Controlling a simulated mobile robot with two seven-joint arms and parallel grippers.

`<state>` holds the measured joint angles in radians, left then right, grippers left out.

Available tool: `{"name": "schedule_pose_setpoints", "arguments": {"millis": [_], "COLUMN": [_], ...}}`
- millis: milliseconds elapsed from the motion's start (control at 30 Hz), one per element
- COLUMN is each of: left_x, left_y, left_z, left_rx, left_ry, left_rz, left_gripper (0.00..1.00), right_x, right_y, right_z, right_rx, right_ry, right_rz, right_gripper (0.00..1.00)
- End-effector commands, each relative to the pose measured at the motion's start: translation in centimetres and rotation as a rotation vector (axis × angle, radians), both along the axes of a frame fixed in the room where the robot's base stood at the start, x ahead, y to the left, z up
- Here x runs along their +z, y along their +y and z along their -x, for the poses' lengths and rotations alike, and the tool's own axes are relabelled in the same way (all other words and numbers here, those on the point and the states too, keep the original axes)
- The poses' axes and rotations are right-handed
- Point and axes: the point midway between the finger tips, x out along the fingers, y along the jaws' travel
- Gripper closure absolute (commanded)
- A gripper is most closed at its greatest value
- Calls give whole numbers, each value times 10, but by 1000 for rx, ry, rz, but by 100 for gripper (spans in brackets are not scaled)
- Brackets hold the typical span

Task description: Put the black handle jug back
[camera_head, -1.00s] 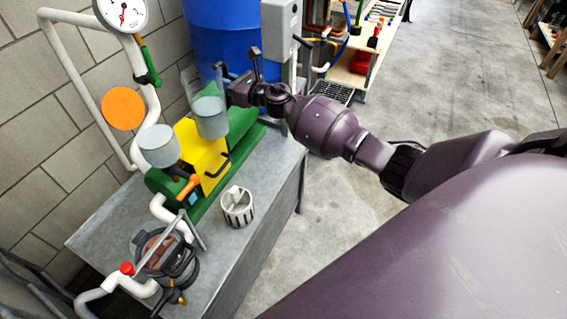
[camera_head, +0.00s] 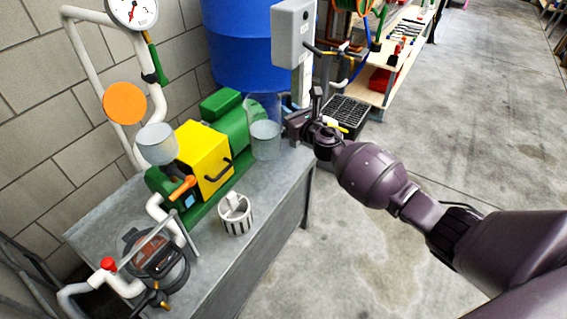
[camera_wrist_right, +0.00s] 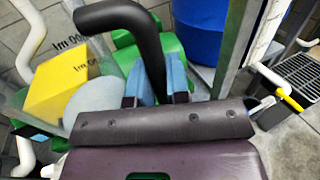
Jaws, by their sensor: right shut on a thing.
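The clear jug (camera_head: 265,138) stands out at the far right end of the green pump motor, over or on the far end of the grey metal table (camera_head: 262,200); I cannot tell whether its base touches the tabletop. My right gripper (camera_head: 288,124) comes from the right and is shut on its handle. In the right wrist view, the thick curved black handle (camera_wrist_right: 120,17) passes between the blue fingertips of the right gripper (camera_wrist_right: 155,82). The jug's pale body (camera_wrist_right: 93,100) is partly hidden below. My left gripper is out of view.
The yellow housing (camera_head: 205,160) and green motor (camera_head: 228,118) fill the table's middle. A blue barrel (camera_head: 238,50) and a grey box (camera_head: 294,32) stand behind. A black crate (camera_head: 345,115) is to the right.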

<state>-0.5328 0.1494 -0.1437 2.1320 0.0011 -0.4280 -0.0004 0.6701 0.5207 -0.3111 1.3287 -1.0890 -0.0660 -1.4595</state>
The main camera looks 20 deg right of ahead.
Motion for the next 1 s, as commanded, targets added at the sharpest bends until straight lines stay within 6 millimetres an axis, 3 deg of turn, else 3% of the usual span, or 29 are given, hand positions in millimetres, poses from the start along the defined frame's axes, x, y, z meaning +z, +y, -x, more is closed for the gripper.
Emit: {"name": "schedule_pose_setpoints", "arguments": {"millis": [33, 500, 800, 1000], "left_x": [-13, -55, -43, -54], "left_y": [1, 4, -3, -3], "left_z": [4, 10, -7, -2], "left_rx": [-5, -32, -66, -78], "left_ry": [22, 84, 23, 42], "left_rz": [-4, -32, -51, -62], "left_gripper": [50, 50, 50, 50], "right_x": [-26, -110, -123, -142], "right_y": [1, 1, 0, 1], "right_z": [1, 2, 0, 1], "right_rx": [1, 1, 2, 3], "right_ry": [15, 13, 0, 5], "right_rz": [-6, -6, -2, -5], "right_gripper": [100, 100, 100, 100]}}
